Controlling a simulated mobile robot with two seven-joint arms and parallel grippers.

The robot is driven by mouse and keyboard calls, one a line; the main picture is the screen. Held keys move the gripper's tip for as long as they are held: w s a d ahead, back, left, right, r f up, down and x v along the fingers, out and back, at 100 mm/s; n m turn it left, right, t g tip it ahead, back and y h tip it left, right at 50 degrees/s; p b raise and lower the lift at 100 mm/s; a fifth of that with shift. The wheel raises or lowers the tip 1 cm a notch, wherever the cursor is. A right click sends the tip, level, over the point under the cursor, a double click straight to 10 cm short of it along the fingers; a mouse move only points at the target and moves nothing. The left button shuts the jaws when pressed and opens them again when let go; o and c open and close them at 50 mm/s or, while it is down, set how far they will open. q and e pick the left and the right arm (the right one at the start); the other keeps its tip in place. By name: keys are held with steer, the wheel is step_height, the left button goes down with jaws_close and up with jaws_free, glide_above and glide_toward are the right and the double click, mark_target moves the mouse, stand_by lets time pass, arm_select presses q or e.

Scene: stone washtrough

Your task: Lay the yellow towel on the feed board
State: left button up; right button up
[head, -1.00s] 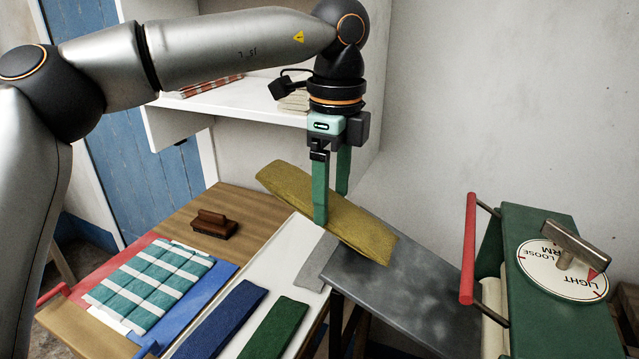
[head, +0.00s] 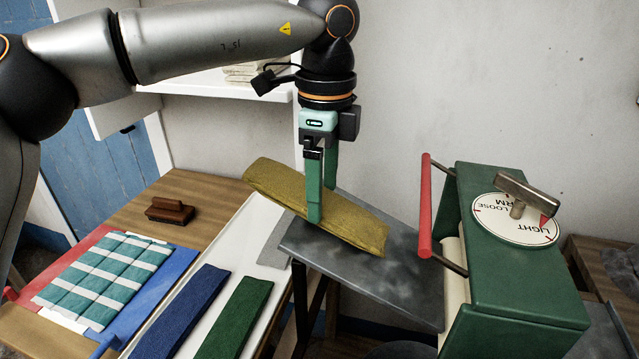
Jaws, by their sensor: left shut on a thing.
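The yellow towel (head: 350,222) is a folded mustard strip, tilted down toward the right. My left gripper (head: 322,205) is shut on it near its middle, one green finger in front and one behind. The feed board (head: 395,272) is a grey mottled sloping plate between the white tray and the green mangle. The towel's right part is over the board's upper left area, and its left end reaches over the white tray. I cannot tell whether the towel touches the board. My right gripper is not in view.
The green mangle (head: 520,275) with a red bar (head: 425,205) and a dial (head: 515,218) stands right of the board. A blue towel (head: 180,312) and a green towel (head: 235,320) lie on the white tray (head: 225,255). A striped cloth (head: 105,278) and a brush (head: 170,210) are at left.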

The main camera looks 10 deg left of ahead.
arm_select(q)
steer(key=o, duration=1.6)
steer(key=shift+c, duration=0.2)
step_height(320, 180, up, 12)
steer(key=p, duration=0.2)
steer(key=shift+d+r, duration=0.15)
steer(key=shift+r, duration=0.1)
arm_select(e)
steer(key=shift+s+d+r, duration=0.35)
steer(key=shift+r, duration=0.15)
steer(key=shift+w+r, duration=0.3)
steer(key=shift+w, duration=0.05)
